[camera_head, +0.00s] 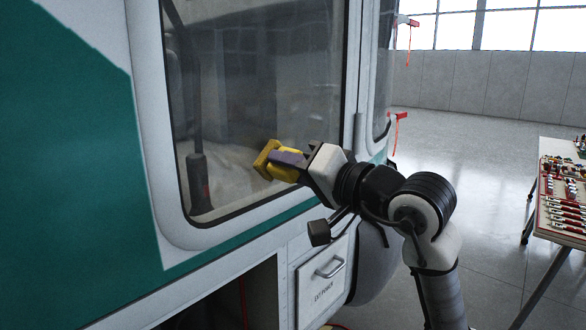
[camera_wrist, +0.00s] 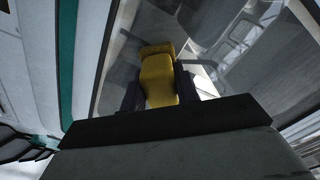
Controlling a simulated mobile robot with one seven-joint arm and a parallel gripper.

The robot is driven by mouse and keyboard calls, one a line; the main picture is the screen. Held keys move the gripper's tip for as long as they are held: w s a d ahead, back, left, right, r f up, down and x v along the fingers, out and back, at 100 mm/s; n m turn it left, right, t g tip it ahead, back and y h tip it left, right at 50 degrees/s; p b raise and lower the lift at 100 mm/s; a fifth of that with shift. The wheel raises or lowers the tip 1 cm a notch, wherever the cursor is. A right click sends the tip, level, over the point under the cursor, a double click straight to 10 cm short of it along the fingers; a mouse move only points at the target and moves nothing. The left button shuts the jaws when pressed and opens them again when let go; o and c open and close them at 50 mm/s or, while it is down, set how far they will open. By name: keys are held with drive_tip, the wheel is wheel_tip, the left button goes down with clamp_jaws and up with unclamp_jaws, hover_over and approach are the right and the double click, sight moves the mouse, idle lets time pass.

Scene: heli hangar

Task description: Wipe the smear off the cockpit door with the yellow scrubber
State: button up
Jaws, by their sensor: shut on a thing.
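The yellow scrubber (camera_head: 266,160) is held in my gripper (camera_head: 292,163), near the lower middle of the cockpit door's window. In the wrist view the scrubber (camera_wrist: 158,75) sits between the two dark fingers of my gripper (camera_wrist: 158,90), which are shut on its sides. Its far end is at or close to the glass; I cannot tell whether it touches. The cockpit door (camera_head: 150,130) has a pale frame around a large window (camera_head: 270,80). A pale, hazy patch (camera_head: 235,170) shows on the lower glass around the scrubber; whether it is the smear or a reflection is unclear.
A table (camera_head: 560,190) with several red-handled tools stands at the right. Red tags (camera_head: 397,120) hang from the helicopter's side. A small panel with a handle (camera_head: 328,270) is below the door, beside a dark opening (camera_head: 225,305). The hangar floor (camera_head: 480,140) behind is clear.

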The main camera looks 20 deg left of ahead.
drive_tip(key=shift+w+a, duration=0.1)
drive_tip(key=shift+a, duration=0.15)
drive_tip(key=shift+w, duration=0.1)
drive_tip(key=shift+w+d+b, duration=0.3)
drive_tip(key=shift+w, duration=0.4)
drive_tip(key=shift+w+d+b, duration=0.3)
drive_tip(key=shift+w, duration=0.35)
drive_tip(key=shift+w+d+b, duration=0.15)
drive_tip(key=shift+w+d, duration=0.05)
drive_tip(key=shift+w, duration=0.5)
drive_tip(key=shift+w+d+b, duration=0.1)
drive_tip(key=shift+w+d, duration=0.15)
drive_tip(key=shift+w, duration=0.45)
drive_tip(key=shift+w+d+b, duration=0.15)
drive_tip(key=shift+w+d, duration=0.05)
drive_tip(key=shift+w, duration=0.5)
drive_tip(key=shift+b, duration=0.4)
drive_tip(key=shift+s+a+b, duration=0.45)
drive_tip(key=shift+s+b, duration=0.25)
drive_tip(key=shift+s, duration=0.5)
drive_tip(key=shift+s+a+b, duration=0.4)
drive_tip(key=shift+s+b, duration=0.25)
drive_tip(key=shift+s, duration=0.5)
drive_tip(key=shift+s+a+b, duration=0.45)
drive_tip(key=shift+s+b, duration=0.25)
drive_tip(key=shift+s, duration=0.5)
